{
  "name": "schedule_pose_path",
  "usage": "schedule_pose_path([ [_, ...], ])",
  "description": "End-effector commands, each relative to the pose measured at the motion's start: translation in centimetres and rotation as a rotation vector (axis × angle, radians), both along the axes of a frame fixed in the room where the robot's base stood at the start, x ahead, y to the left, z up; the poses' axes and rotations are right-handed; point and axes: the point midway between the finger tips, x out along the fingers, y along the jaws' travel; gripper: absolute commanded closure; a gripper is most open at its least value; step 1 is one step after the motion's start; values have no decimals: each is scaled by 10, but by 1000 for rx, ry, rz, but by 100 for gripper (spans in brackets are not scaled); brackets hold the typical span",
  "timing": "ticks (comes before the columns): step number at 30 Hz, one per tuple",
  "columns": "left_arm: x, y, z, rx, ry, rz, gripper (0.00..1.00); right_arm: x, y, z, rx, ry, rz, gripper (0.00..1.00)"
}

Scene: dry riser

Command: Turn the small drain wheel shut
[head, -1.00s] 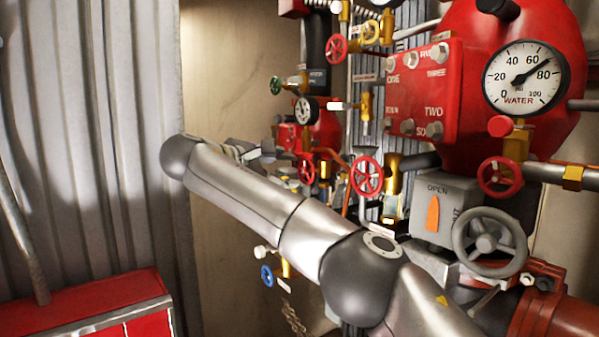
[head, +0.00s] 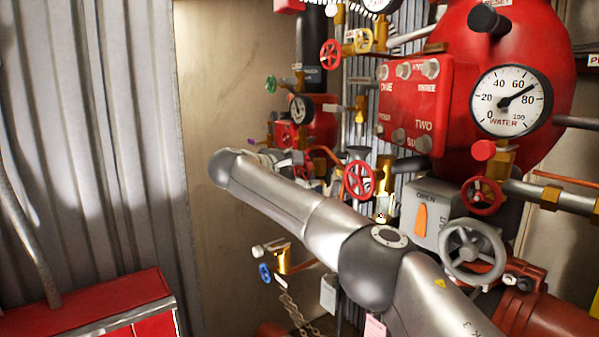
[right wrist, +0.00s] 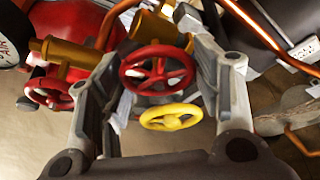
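Several small handwheels are in view, and no readable label tells which is the drain wheel. In the head view a blue wheel (head: 265,273) sits on a brass valve (head: 283,259) low down, and a red wheel (head: 360,180) sits mid-panel. My right gripper (right wrist: 154,82) is open in the right wrist view. Its two fingers stand either side of a red wheel (right wrist: 158,69), with a yellow wheel (right wrist: 171,117) just below it. Contact with either wheel cannot be told. In the head view my right arm mostly hides this gripper. My left gripper is not in view.
A large grey wheel (head: 472,252) beside an OPEN indicator box (head: 428,222), a red vessel with a WATER gauge (head: 511,101), and a bolted red plate (head: 412,105) crowd the right. A chain (head: 298,312) hangs below. A red cabinet (head: 110,303) stands lower left.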

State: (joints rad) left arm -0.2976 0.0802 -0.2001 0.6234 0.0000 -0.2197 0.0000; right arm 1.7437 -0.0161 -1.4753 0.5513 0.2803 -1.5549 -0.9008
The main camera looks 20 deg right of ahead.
Motion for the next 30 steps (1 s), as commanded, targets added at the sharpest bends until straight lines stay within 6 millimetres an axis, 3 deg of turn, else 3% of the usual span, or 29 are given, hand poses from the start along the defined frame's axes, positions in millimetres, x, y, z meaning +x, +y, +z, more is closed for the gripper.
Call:
schedule_pose_path([
  [1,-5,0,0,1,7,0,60,0,0,0,0,0,0,52],
  [6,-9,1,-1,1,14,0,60,0,0,0,1,1,-1,70],
  [14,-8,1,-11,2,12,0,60,0,0,-3,12,-29,0,71],
  [30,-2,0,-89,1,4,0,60,0,1,-8,151,-406,0,71],
])
